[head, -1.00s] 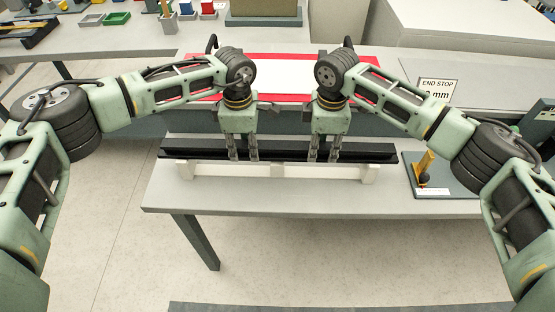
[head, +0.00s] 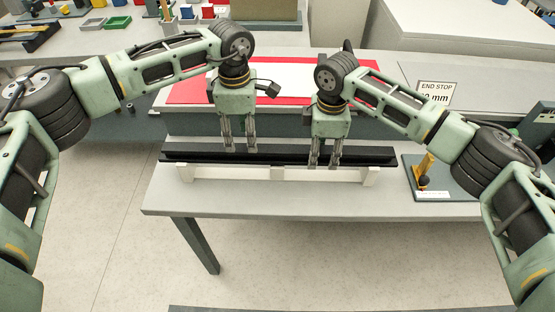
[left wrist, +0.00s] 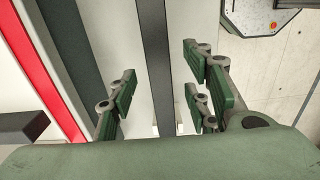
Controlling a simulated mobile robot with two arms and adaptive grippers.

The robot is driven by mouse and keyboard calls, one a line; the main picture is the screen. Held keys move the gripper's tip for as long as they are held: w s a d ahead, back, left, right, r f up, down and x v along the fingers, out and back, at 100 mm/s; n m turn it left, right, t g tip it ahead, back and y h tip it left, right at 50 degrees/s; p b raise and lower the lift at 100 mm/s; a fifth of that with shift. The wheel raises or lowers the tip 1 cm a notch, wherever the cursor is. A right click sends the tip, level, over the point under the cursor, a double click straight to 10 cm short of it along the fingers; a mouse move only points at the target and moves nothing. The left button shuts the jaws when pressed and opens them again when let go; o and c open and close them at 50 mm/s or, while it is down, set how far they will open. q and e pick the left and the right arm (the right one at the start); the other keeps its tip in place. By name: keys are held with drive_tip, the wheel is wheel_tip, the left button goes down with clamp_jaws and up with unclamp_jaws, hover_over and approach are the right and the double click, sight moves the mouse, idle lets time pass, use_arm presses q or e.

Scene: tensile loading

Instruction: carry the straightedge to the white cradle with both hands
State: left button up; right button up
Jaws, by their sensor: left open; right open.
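The straightedge is a long black bar (head: 280,155). It lies left to right along the white cradle (head: 278,174), whose front rail and end blocks show below it; exact contact is partly hidden. My left gripper (head: 239,151) is open and empty, pointing down above the bar left of its middle. In the left wrist view the dark bar (left wrist: 154,60) runs between the spread fingers of my left gripper (left wrist: 162,95), apart from them. My right gripper (head: 323,166) is open, with its fingers down at the bar right of its middle; whether they touch it is unclear.
The grey table (head: 250,205) has clear room in front of the cradle. A small dark stand with a yellow part (head: 424,166) is at the right. Behind is a bench with a red-bordered white sheet (head: 290,78) and an END STOP sign (head: 437,95).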

drive_tip(key=shift+r, duration=0.15)
use_arm(q)
wheel_tip(320, 180, up, 5)
drive_tip(key=shift+r, duration=0.2)
use_arm(e)
wheel_tip(320, 180, up, 12)
drive_tip(key=shift+f, duration=0.2)
idle(0.4)
